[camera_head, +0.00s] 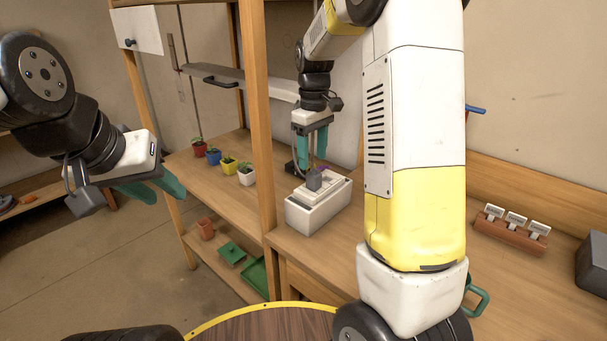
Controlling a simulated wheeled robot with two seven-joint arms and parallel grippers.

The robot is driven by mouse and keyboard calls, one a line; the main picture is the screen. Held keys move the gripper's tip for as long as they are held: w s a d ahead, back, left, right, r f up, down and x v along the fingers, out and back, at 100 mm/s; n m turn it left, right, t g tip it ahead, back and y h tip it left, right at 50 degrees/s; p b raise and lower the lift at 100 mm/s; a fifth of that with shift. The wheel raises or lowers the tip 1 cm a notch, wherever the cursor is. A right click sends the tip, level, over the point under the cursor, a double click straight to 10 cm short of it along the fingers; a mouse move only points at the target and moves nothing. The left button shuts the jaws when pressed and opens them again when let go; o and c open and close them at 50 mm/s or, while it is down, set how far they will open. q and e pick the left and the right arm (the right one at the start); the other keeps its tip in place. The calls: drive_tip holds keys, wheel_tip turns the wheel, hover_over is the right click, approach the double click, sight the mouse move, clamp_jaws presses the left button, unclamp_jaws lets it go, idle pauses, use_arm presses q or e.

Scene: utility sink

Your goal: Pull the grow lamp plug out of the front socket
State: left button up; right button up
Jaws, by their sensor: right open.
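A white socket box (312,212) stands on the wooden bench in the middle of the view. I cannot tell whether a finger touches the plug, and the fingertips are partly hidden. My left gripper (168,198) hangs in the air at the left, away from the box, with its teal fingers apart and nothing between them.
Several small coloured pots with seedlings, among them a white pot (246,175), stand left of the wooden post (257,120). A rack with white labels (511,231) and a dark grey block (593,262) are at the right. My right arm hides part of the bench.

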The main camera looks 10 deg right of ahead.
sight(314, 174)
drive_tip(key=f, duration=0.7)
drive_tip(key=shift+d, duration=0.25)
clamp_jaws()
